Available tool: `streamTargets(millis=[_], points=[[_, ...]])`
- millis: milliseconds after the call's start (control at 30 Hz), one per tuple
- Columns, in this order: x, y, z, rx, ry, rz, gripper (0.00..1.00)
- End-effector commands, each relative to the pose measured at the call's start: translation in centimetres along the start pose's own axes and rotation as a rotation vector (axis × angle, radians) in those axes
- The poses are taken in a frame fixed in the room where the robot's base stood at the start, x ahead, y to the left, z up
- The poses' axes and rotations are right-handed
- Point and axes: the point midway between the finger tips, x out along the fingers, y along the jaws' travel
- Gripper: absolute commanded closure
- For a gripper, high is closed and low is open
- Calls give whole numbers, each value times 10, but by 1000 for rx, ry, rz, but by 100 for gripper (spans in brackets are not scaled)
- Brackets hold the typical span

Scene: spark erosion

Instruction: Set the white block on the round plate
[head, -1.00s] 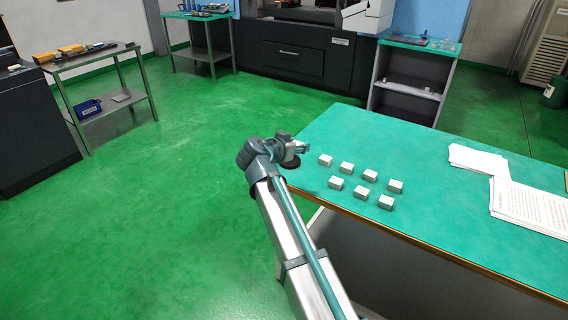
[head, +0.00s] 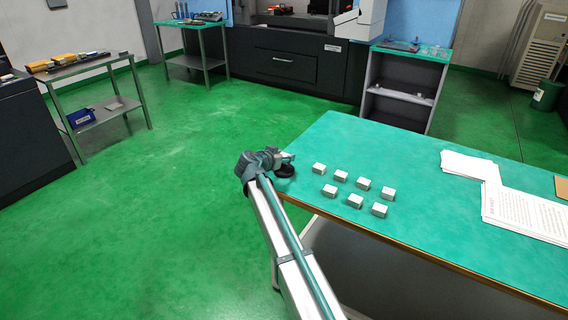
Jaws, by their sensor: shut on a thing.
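My gripper (head: 284,157) is at the left corner of the green-topped table. It is shut on a white block (head: 288,154), which shows only as a small pale patch at the fingertips, mostly hidden by the fingers. A dark round plate (head: 286,171) lies on the table corner just below the gripper in the picture. Its left part is hidden behind my wrist. The block appears above the plate; I cannot tell how large the gap is, or whether they touch.
Several similar pale blocks (head: 355,201) stand in two rows to the right of the plate. Paper sheets (head: 525,210) lie farther right on the green table (head: 420,215). The table edge is close by the gripper. The middle of the table behind the blocks is clear.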

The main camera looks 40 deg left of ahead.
Motion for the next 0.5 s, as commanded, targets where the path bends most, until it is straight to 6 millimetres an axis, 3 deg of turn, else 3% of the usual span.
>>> streamTargets(millis=[233,500], points=[[13,-1,27,-2,0,0,100],[14,-1,29,-1,1,0,100]])
